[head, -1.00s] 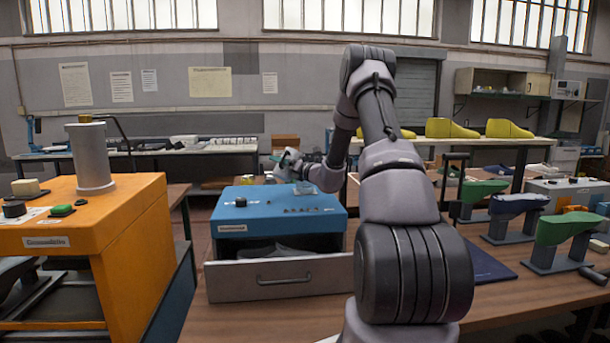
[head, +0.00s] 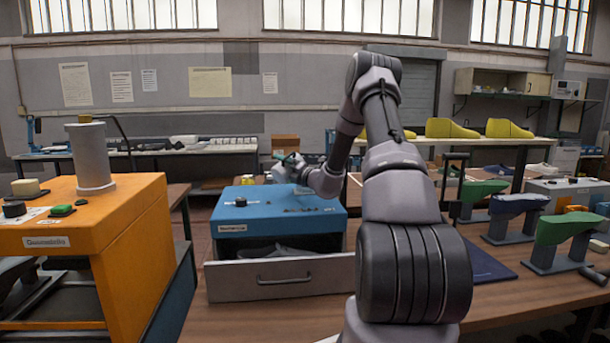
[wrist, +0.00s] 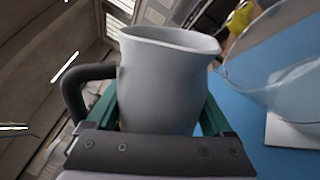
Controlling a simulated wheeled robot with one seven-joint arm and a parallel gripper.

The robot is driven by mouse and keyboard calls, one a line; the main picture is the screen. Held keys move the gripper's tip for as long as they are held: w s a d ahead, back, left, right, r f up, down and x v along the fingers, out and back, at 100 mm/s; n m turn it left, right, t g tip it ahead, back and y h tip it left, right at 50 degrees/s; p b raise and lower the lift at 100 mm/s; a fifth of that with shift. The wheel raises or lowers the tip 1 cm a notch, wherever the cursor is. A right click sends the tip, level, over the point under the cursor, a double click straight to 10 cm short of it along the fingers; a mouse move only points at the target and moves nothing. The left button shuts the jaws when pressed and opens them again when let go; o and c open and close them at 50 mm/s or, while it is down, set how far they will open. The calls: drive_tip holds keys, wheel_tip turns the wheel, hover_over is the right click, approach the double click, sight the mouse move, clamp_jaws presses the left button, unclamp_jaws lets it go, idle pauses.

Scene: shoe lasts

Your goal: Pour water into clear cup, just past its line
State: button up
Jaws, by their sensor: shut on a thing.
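In the wrist view, a grey pitcher (wrist: 165,85) with a spout rim and a dark handle at left sits between the green fingers of my gripper (wrist: 157,112). The fingers are shut on it. A clear cup (wrist: 275,65) stands at the right, close beside the pitcher's rim, with a white pad (wrist: 292,132) under it. The cup's line and any water cannot be made out. In the head view, my gripper (head: 285,167) is above the back of the blue box (head: 270,212); the pitcher and cup are too small or hidden to tell there.
The blue box has an open drawer (head: 285,280) at its front. An orange machine (head: 125,225) with a grey cylinder (head: 91,158) stands at the left. Coloured shoe lasts on stands, including a green one (head: 565,227), are at the right. The wooden table (head: 505,300) has free room in front.

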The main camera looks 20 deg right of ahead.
drive_tip(key=shift+r+m, duration=0.6)
drive_tip(key=shift+m, duration=0.3)
drive_tip(key=shift+w+d+r+m, duration=0.2)
drive_tip(key=shift+d+r+m, duration=0.15)
drive_tip(key=shift+d+m, duration=0.3)
idle(1.5)
drive_tip(key=shift+a+r+m+h, duration=0.1)
drive_tip(key=shift+a+m+h, duration=0.05)
drive_tip(key=shift+m+h, duration=0.2)
idle(0.4)
